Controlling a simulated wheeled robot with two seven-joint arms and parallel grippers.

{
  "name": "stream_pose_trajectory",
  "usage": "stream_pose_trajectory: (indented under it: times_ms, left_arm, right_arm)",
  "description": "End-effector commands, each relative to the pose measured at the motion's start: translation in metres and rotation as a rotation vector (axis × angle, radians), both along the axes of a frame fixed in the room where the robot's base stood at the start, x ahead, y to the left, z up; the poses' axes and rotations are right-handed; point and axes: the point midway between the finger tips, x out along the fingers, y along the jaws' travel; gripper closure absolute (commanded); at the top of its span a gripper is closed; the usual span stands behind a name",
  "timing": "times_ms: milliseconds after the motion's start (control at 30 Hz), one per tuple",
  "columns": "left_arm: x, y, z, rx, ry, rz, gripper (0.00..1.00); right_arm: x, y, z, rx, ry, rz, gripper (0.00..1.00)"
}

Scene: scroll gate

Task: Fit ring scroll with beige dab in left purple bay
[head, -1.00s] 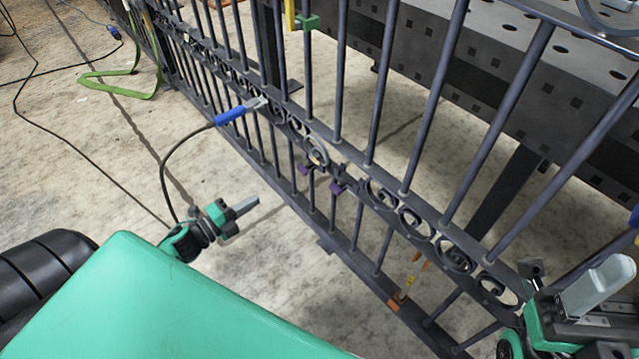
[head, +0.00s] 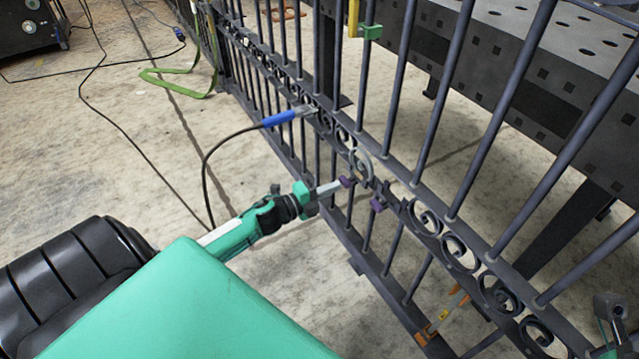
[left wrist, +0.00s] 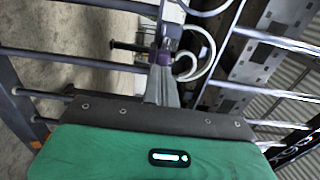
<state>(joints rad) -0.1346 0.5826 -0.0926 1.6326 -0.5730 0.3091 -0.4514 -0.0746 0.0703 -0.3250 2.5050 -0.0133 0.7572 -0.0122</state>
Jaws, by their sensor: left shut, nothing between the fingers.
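The dark gate carries a row of scrolls along its middle rail. The left purple bay (head: 347,181) and a second purple bay (head: 377,205) sit on this rail. A pale ring scroll (head: 363,162) stands at the left bay, with a small beige patch low on it. I cannot tell whether it is fully seated. My left gripper (head: 332,187) is shut and empty, its tips at the left bay. In the left wrist view the fingers (left wrist: 162,88) point at the purple bay (left wrist: 162,57), with the pale scroll (left wrist: 187,66) right beside it.
A blue-handled tool (head: 280,118) with a cable touches the rail to the left. A yellow and green clamp (head: 370,31) hangs on an upper bar. A dark perforated table (head: 590,90) stands behind the gate. The floor before the gate is mostly clear.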

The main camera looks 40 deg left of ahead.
Motion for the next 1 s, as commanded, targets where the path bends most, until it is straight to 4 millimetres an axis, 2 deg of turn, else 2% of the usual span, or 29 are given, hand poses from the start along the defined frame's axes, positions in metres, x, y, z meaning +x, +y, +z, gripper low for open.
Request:
stream_pose_trajectory:
  times_ms: [500,800,1000]
  left_arm:
    - [0.006,-0.003,0.001,0.000,0.000,0.000,1.00]
    - [0.032,-0.013,0.001,0.000,-0.001,0.000,1.00]
    - [0.035,-0.014,0.001,0.001,-0.001,0.001,1.00]
  right_arm:
    - [0.001,0.003,0.003,0.001,-0.007,0.010,0.42]
    - [0.001,-0.001,0.002,0.005,0.002,-0.003,0.42]
    - [0.001,-0.002,-0.001,0.003,0.011,-0.007,0.42]
